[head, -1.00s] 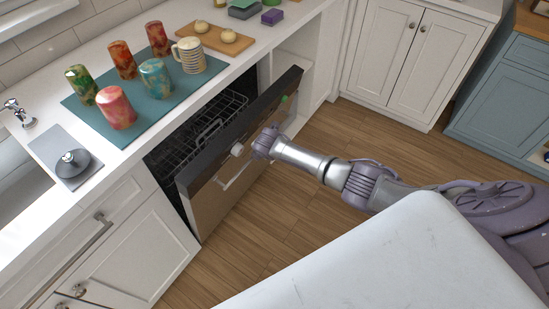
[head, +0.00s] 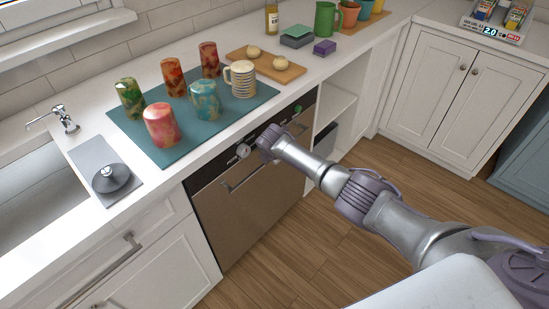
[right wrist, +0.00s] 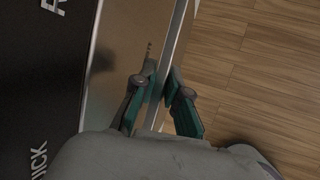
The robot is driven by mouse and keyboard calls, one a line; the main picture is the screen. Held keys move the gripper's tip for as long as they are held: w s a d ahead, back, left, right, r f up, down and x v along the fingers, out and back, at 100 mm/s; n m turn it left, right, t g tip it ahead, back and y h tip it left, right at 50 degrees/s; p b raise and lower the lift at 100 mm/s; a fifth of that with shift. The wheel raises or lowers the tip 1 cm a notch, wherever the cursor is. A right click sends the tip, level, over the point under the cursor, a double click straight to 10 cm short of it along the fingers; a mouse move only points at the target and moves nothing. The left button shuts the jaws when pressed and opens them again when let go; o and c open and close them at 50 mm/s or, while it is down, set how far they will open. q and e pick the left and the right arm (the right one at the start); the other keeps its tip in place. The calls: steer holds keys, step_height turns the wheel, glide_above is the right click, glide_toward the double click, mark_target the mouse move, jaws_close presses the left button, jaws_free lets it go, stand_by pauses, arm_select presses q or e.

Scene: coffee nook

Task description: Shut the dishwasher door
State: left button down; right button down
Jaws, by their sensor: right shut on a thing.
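The dishwasher door (head: 252,207) stands upright in the head view, its front about flush with the white cabinets. Its dark control strip (head: 212,176) runs along the top edge, and a bar handle (head: 240,181) crosses the front below it. My right gripper (head: 266,153) is at the upper part of the door. In the right wrist view my right gripper's fingers (right wrist: 160,88) close on the bar handle (right wrist: 176,40), one on each side. The rack inside the dishwasher is hidden. My left gripper is not in view.
Several cups and a striped mug (head: 240,79) stand on a teal mat (head: 180,150) on the counter above. Open shelves (head: 325,117) lie right of the dishwasher. The wooden floor (head: 400,175) in front is clear.

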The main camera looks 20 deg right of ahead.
steer(key=c, duration=1.6)
jaws_free()
steer(key=shift+w+a+r, duration=0.4)
steer(key=shift+w+r, duration=0.05)
steer(key=o, duration=0.4)
steer(key=shift+w+f, duration=0.15)
steer(key=v, duration=1.1)
steer(key=shift+s+d+r, duration=0.1)
steer(key=shift+s+r, duration=0.15)
steer(key=shift+s, duration=0.2)
